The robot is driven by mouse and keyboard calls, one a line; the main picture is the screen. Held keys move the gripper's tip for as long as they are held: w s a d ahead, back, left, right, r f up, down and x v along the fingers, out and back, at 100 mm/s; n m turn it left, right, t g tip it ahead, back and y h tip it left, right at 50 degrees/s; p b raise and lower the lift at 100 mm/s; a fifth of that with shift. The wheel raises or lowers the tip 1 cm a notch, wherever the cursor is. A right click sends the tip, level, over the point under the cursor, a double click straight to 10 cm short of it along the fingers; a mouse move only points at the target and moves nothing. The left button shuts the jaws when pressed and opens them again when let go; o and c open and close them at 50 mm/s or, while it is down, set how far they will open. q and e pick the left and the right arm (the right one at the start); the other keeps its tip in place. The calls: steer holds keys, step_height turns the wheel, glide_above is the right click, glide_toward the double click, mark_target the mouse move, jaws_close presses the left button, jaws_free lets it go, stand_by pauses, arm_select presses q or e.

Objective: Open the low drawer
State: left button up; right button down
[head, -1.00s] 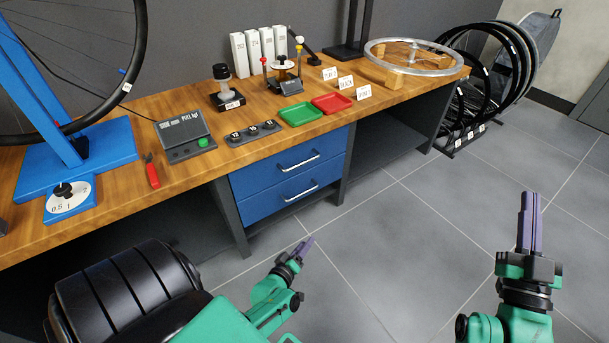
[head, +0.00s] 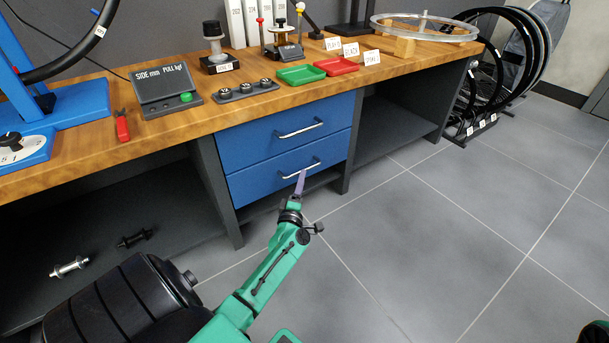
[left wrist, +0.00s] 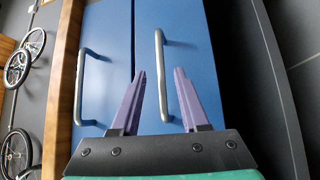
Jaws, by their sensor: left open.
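The low drawer (head: 262,184) is the lower of two blue drawers under the workbench, and its front looks closed. Its silver bar handle (head: 290,176) runs across the front. My left gripper (head: 301,180) is at this handle in the head view, its purple fingers pointing up toward it. In the left wrist view my left gripper (left wrist: 158,85) is open, with the low drawer's handle (left wrist: 160,75) seen between the two fingers. Contact cannot be told. My right gripper is out of view; only a bit of green arm shows at the bottom right corner.
The upper drawer (head: 250,146) with its own handle (head: 300,130) is directly above. The wooden bench top (head: 210,113) carries a green tray (head: 301,76), a red tray (head: 334,67) and tools. Open shelf bays flank the drawers. The grey floor in front (head: 430,240) is clear.

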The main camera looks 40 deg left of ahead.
arm_select(q)
steer(key=b+x, duration=0.1)
steer(key=x, duration=0.4)
jaws_close()
steer(key=shift+f, duration=0.1)
stand_by(1.2)
